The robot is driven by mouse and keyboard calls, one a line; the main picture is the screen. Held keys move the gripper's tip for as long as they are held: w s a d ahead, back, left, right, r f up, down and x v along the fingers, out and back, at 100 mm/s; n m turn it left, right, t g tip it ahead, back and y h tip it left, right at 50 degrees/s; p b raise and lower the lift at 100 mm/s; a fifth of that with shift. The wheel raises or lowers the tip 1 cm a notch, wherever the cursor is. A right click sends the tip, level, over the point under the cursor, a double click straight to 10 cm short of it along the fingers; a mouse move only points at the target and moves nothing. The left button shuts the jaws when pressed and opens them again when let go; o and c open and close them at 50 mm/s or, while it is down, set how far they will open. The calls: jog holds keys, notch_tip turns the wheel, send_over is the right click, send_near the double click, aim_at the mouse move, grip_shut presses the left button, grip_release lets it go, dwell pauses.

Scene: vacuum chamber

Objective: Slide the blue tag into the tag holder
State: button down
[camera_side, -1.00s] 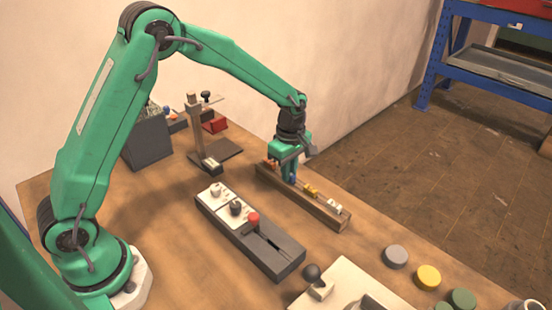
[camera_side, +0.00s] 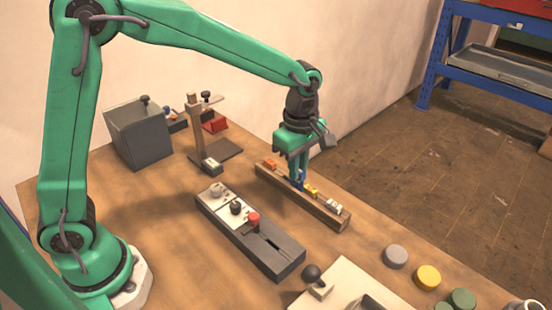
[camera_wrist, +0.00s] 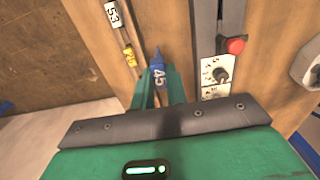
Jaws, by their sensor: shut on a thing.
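My gripper (camera_side: 299,178) points down over the wooden rail (camera_side: 325,216) and is shut on the blue tag (camera_side: 301,184). In the wrist view, the blue tag (camera_wrist: 158,80) stands between my green fingers (camera_wrist: 158,88), its number 45 facing the camera and its pointed end away from my palm. It is at or just above the rail; I cannot tell whether they touch. An orange tag (camera_side: 270,164), a yellow tag (camera_side: 311,191) and a white tag (camera_side: 333,206) sit along the rail. I cannot tell for sure which fixture is the tag holder.
A grey block (camera_side: 270,255) with a white panel, knobs and a red button (camera_side: 253,219) lies in front of the rail. A post stand (camera_side: 196,130) and a grey bin (camera_side: 138,135) stand behind. Several coloured discs (camera_side: 428,277) lie at the right.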

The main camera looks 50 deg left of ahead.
jog(key=shift+s+d+r, duration=0.5)
jog(key=shift+d, duration=0.2)
dwell(0.4)
jog(key=s+d, duration=0.2)
jog(key=s, duration=0.8)
jog(key=shift+s+d+f, duration=0.2)
jog(key=shift+s+d, duration=0.05)
jog(key=shift+d, duration=0.05)
jog(key=shift+f, duration=0.25)
jog(key=shift+f, duration=2.65)
jog(key=shift+f, duration=0.3)
jog(key=shift+f, duration=0.4)
